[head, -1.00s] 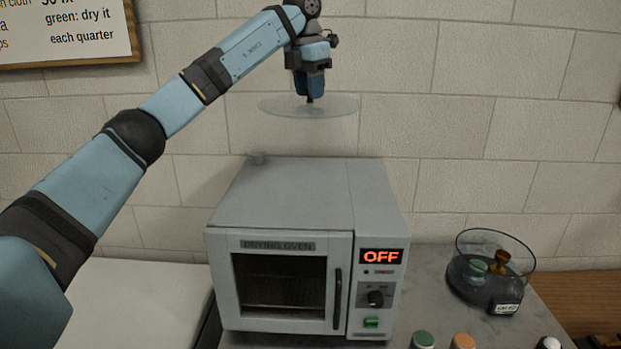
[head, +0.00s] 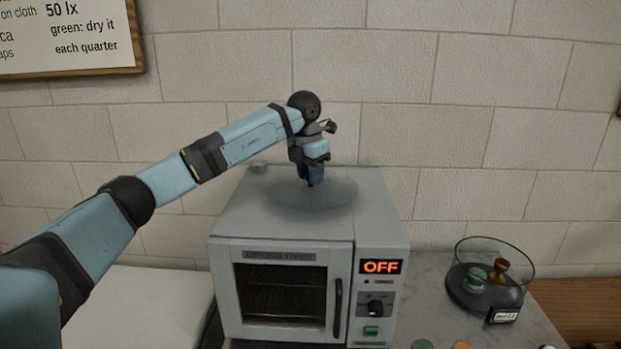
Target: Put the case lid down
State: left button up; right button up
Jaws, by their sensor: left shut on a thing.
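The case lid (head: 335,193) is a clear round disc with a small knob at its middle. My left gripper (head: 312,183) is shut on the knob from above. The lid is level, at or just above the top of the drying oven (head: 300,222); I cannot tell whether it touches. My right gripper is not in view.
Green and orange round tops (head: 422,344) show at the bottom edge of the grey worktop (head: 432,290). A white surface (head: 150,300) lies left of the oven. A notice board (head: 65,35) hangs upper left.

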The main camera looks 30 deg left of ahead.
aim_at(306, 176)
pick_arm(q)
jog(key=shift+f, duration=0.9)
jog(key=o, duration=1)
jog(key=shift+f, duration=0.1)
jog(key=shift+o, duration=0.2)
jog(key=shift+r, duration=0.2)
jog(key=r, duration=0.3)
jog(key=s+r+b, duration=0.1)
jog(key=r, duration=0.7)
jog(key=shift+s+a+b, duration=0.15)
jog(key=shift+b, duration=0.2)
jog(key=shift+r, duration=0.4)
